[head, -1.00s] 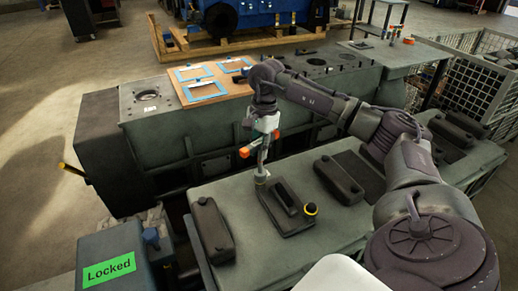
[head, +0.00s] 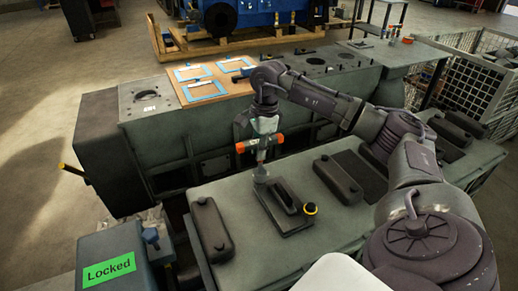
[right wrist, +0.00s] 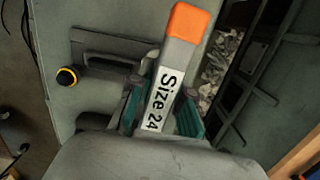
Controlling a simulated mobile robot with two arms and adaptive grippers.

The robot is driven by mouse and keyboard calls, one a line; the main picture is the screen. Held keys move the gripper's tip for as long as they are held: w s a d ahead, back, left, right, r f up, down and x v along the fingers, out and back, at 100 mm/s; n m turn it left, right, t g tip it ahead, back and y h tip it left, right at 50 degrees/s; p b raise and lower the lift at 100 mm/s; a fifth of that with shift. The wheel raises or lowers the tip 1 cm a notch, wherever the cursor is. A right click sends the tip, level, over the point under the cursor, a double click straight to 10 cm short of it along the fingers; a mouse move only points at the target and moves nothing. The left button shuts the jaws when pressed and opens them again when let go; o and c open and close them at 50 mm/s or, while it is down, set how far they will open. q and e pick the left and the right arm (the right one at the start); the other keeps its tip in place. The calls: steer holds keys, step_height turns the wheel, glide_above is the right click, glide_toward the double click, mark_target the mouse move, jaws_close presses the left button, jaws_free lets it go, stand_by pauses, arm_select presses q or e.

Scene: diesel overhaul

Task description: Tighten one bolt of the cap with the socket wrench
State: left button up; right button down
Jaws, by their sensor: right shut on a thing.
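My right gripper (head: 264,124) is shut on the socket wrench (head: 260,143), a grey bar with orange ends. In the right wrist view, teal fingers (right wrist: 160,115) hold the wrench (right wrist: 165,85), labelled "Size 24". Its shaft points down to the far left end of the cap (head: 296,222), a dark plate with a raised slotted middle. I cannot tell if the socket is seated on a bolt there; that bolt is hidden. A yellow-ringed black round piece (head: 310,208) sits at the near right end of the cap. My left gripper is not in view.
Dark oblong covers (head: 211,230) and (head: 338,180) flank the cap on the grey-green engine block (head: 345,230). Behind is a long housing with blue-framed gaskets (head: 205,89) on a board. A green "Locked" sign (head: 110,270) is at front left. A wire crate (head: 465,90) stands right.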

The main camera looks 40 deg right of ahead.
steer(key=shift+r, duration=0.1)
steer(key=shift+r+p, duration=1.3)
steer(key=shift+r, duration=0.45)
step_height(320, 180, up, 6)
steer(key=p, duration=0.4)
steer(key=shift+p, duration=0.3)
steer(key=shift+a+f, duration=0.1)
steer(key=s+a+b, duration=0.2)
steer(key=s+a, duration=0.2)
steer(key=s, duration=0.1)
steer(key=shift+s+a, duration=0.15)
